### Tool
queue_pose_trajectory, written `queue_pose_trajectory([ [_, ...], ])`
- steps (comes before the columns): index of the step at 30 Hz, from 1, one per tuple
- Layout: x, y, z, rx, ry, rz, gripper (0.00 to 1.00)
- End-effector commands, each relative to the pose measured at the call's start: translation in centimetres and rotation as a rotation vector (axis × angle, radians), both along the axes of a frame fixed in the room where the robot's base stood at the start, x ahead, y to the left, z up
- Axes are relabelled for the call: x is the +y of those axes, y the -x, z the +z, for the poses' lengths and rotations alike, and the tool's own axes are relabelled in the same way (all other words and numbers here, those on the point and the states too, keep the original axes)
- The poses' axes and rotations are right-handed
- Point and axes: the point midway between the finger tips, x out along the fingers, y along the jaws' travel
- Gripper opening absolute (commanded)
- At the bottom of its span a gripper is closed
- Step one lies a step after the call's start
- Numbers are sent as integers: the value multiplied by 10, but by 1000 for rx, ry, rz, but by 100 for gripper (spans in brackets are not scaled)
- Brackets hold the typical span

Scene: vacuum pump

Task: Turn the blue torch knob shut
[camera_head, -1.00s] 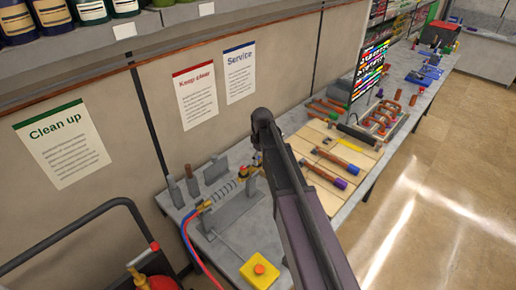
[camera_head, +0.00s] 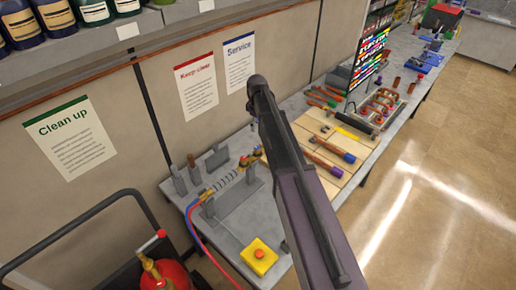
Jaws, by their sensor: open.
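The torch (camera_head: 228,181) is a thin brass and grey tool lying in a grey stand (camera_head: 238,202) at the near end of the bench. A red hose (camera_head: 196,233) and a blue hose (camera_head: 187,215) run from its left end. A small blue part (camera_head: 207,194) shows at that end; it is too small to tell whether it is the knob or how far it is turned. My gripper (camera_head: 254,127) is open, small and partly hidden by my arm. It appears above and behind the torch's right end, apart from it.
A yellow box with an orange button (camera_head: 259,257) sits at the bench's front. Tools lie on a wooden board (camera_head: 330,148) right of my arm. Upright grey holders (camera_head: 179,181) stand near the wall. A red cylinder on a cart (camera_head: 165,272) stands at lower left.

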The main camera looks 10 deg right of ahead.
Motion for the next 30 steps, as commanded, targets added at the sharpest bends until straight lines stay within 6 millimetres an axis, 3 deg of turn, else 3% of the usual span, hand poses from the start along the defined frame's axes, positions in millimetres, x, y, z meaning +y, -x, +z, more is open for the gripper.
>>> queue_pose_trajectory([
  [8, 0, 0, -12, 0, 0, 0, 79],
  [30, 1, 0, -68, 0, 0, 1, 79],
])
